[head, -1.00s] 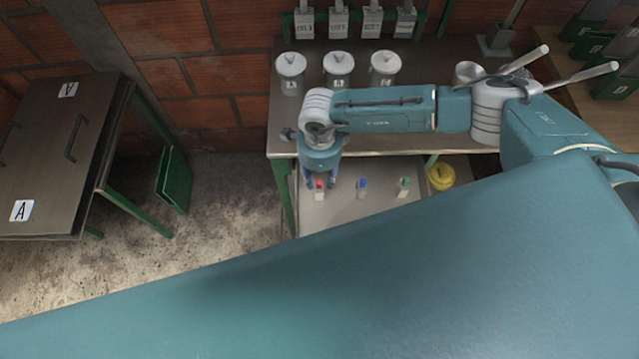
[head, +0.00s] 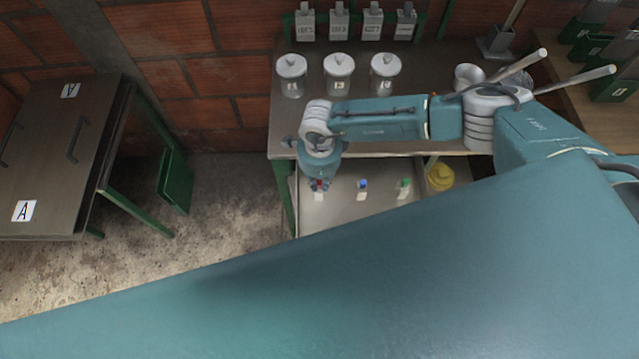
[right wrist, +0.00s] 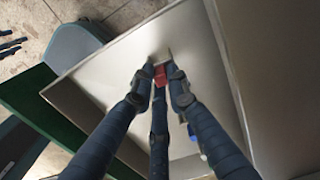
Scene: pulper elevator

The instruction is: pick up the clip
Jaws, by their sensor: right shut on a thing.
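Small clips lie on a pale lower shelf (head: 335,209): a red one (head: 319,187), a blue one (head: 362,185) and a green one (head: 404,184), each with a white tag by it. My right gripper (head: 319,183) reaches down to the red clip. In the right wrist view the red clip (right wrist: 160,75) sits between the dark fingertips of the gripper (right wrist: 159,82), which are closed around it. The gripper covers part of the clip. A bit of blue shows beside one finger in that view. My left gripper is not in view.
A worktop (head: 420,112) overhangs the shelf and holds lidded jars (head: 338,70). A yellow object (head: 440,177) is at the shelf's right. A cabinet marked A (head: 55,165) stands at left, with bare floor between.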

